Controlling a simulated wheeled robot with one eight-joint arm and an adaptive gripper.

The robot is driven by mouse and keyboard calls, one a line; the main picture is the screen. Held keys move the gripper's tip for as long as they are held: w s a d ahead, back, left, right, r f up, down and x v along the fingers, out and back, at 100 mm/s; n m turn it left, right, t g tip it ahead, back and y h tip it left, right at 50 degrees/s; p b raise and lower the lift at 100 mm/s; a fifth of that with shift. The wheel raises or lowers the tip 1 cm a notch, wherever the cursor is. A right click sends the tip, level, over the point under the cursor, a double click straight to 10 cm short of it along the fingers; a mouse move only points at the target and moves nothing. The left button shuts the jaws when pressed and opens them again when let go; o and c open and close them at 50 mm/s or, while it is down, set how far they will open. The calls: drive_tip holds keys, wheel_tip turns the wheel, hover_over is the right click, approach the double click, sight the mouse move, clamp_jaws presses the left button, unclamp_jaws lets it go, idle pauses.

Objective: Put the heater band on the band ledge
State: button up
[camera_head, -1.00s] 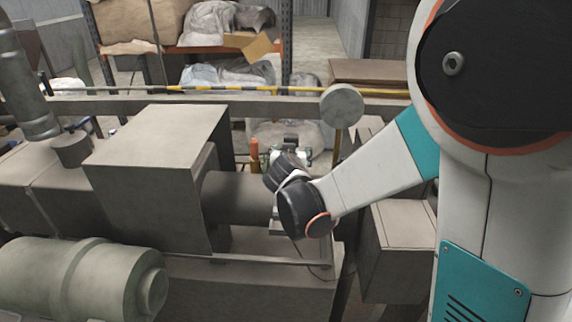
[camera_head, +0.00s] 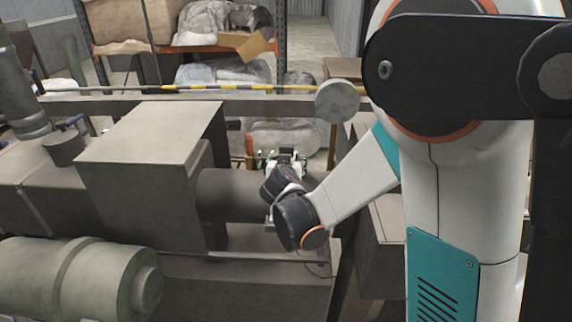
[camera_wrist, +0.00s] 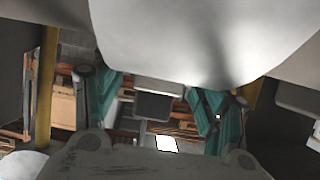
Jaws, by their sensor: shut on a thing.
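My gripper (camera_head: 285,158) shows only in small part in the head view, behind my dark wrist, close to the right end of the dark barrel (camera_head: 229,194). In the wrist view its teal fingers stand left and right of centre (camera_wrist: 158,112). A small grey block (camera_wrist: 157,104) sits between them, just below a large pale curved surface. I take the block to be part of the heater band; the band's full outline is not clear. In the head view the band is hidden behind my wrist. I cannot pick out the band ledge with certainty.
A big box-shaped housing (camera_head: 150,165) stands left of the barrel, with a pale green cylinder (camera_head: 75,278) in front. A round grey disc on a post (camera_head: 338,101) stands right of my gripper. A rail with yellow-black striping (camera_head: 200,88) and loaded shelves lie behind.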

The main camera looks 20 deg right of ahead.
drive_tip(key=shift+f, duration=0.3)
drive_tip(key=o, duration=1.7)
drive_tip(key=shift+o, duration=0.2)
drive_tip(key=shift+r, duration=0.1)
